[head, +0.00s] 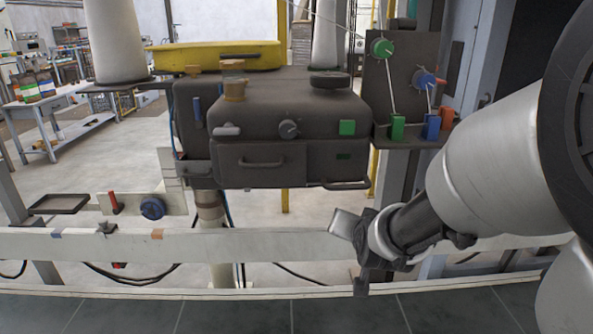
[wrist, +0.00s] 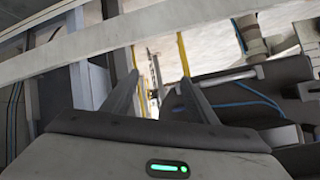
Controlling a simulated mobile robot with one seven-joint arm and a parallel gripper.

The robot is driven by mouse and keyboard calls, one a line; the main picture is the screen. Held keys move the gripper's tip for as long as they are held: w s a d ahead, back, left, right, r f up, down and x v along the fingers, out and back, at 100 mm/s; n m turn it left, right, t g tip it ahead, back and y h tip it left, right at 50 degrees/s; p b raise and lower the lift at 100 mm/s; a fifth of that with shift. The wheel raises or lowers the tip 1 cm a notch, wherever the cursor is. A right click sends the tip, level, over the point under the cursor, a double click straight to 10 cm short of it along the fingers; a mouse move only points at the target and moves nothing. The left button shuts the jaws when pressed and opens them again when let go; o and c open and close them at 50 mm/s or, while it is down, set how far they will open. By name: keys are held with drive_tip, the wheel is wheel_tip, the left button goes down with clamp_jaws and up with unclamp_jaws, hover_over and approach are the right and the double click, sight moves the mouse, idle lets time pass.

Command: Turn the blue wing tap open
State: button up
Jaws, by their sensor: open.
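Several blue parts show in the head view, and I cannot tell for certain which is the wing tap. A slim upright blue handle (head: 197,110) is on the left side of the dark machine. A round blue knob (head: 152,208) is on the pale plate at lower left. A blue knob (head: 424,80) is on the dark panel at right. My gripper (head: 350,235) is below and right of the machine, apart from all of them. In the wrist view its fingers (wrist: 160,85) are spread with nothing between them. No blue tap is clear in that view.
The dark machine body (head: 262,110) carries a dial, a green button and drawer handles. A pale rail (head: 280,245) crosses in front. A green knob (head: 383,48) and colored blocks are on the right panel. A small dark tray (head: 60,203) is at far left.

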drive_tip(key=w+d+f+t+h, duration=0.3)
drive_tip(key=w+f+t, duration=0.1)
drive_tip(key=w+t, duration=0.15)
drive_tip(key=s+a+r+n+t+y, duration=0.2)
drive_tip(key=s+a+n+t+y, duration=0.15)
drive_tip(key=n+t, duration=0.2)
drive_tip(key=x, duration=1.7)
drive_tip(key=shift+a+f+m+p, duration=0.2)
drive_tip(key=shift+a+m+p, duration=0.15)
drive_tip(key=shift+a, duration=0.15)
drive_tip(key=shift+w, duration=0.15)
drive_tip(key=c, duration=1.1)
drive_tip(key=shift+o, duration=0.2)
drive_tip(key=shift+y, duration=0.25)
